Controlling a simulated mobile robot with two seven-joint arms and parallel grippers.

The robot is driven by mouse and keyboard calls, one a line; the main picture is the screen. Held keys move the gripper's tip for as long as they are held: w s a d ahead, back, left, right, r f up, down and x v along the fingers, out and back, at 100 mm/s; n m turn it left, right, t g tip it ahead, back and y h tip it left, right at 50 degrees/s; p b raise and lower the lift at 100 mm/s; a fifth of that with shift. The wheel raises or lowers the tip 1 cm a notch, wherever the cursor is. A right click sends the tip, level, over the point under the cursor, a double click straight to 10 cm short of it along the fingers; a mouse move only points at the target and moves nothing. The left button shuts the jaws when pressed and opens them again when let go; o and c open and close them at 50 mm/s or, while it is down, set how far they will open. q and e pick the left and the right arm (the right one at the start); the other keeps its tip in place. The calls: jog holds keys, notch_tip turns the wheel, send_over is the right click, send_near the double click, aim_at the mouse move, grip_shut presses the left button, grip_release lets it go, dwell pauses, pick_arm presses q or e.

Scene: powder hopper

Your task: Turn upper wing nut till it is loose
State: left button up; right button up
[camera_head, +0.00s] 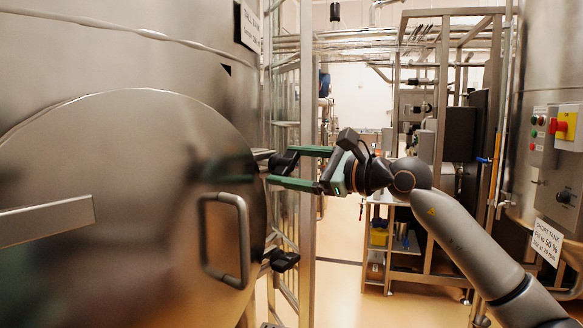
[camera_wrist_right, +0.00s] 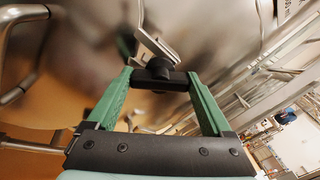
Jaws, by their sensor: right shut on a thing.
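The upper wing nut (camera_head: 284,163) is black and sits at the right edge of the round steel hatch (camera_head: 120,190). My right gripper (camera_head: 279,166) reaches in from the right, its two green fingers shut on this nut. In the right wrist view the nut (camera_wrist_right: 162,77) is a dark bar spanning between the fingertips, with a metal bracket (camera_wrist_right: 155,45) behind it. I cannot tell how tight the nut is. The lower wing nut (camera_head: 284,260) is black and sits lower on the hatch edge, with nothing on it. My left gripper is out of view.
A bent handle (camera_head: 243,240) stands out from the hatch, left of and below my gripper. A metal frame post (camera_head: 307,220) rises just behind the fingers. A control panel (camera_head: 562,135) is on the tank at right. Open floor lies beyond my arm.

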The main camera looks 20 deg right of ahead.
jog(key=n, duration=0.5)
jog(key=shift+f+n, duration=0.1)
jog(key=shift+n, duration=0.2)
jog(key=n, duration=0.4)
jog(key=shift+n+b, duration=0.3)
jog(key=shift+n, duration=0.1)
jog(key=o, duration=1.1)
jog(key=shift+o, duration=0.2)
